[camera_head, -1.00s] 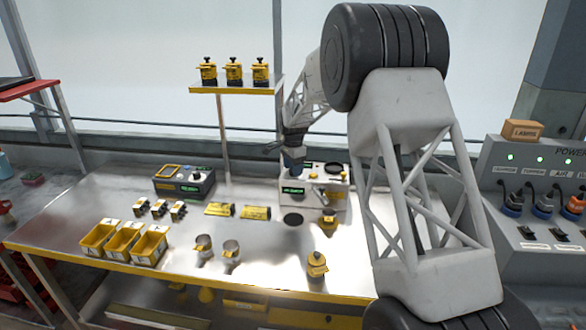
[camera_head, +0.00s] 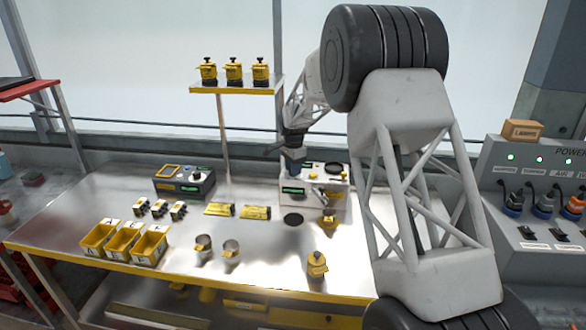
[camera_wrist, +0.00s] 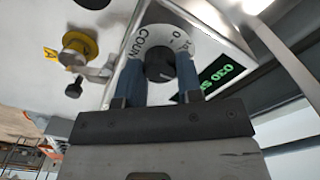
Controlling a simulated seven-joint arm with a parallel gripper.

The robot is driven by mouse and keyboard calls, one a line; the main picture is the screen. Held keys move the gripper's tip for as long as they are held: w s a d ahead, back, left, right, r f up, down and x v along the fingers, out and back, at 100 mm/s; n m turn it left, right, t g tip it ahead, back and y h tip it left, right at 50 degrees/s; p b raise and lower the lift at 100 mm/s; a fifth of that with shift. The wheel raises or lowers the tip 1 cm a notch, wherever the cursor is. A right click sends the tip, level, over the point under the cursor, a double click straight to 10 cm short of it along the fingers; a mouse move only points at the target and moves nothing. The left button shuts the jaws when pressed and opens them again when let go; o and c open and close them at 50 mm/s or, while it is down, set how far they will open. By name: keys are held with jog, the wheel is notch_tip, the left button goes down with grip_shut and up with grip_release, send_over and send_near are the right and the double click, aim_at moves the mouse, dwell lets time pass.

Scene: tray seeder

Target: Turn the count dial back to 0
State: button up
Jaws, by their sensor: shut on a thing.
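The count dial (camera_wrist: 170,36) shows in the wrist view as a white ring with printed lettering, "COUN" and a 0 among it, around a dark knob (camera_wrist: 159,68). My gripper (camera_wrist: 160,75) has its two blue fingers on either side of this knob, shut on it. A green lit display (camera_wrist: 218,75) is beside the dial; its digits are slanted and hard to read surely. In the head view my gripper (camera_head: 293,168) points down onto the top of the pale seeder box (camera_head: 325,204), and hides the dial there.
A dark control box (camera_head: 183,182) stands left of the seeder. Yellow bins (camera_head: 150,246), metal cups (camera_head: 231,250) and yellow-topped jars (camera_head: 317,265) stand on the metal table. A shelf (camera_head: 235,90) with three yellow pots is behind.

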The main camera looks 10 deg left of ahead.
jog(key=shift+n, duration=0.4)
jog(key=n, duration=0.3)
jog(key=shift+n, duration=0.3)
jog(key=n, duration=1.3)
jog(key=shift+n, duration=0.3)
jog(key=o, duration=0.9)
jog(key=shift+o, duration=0.2)
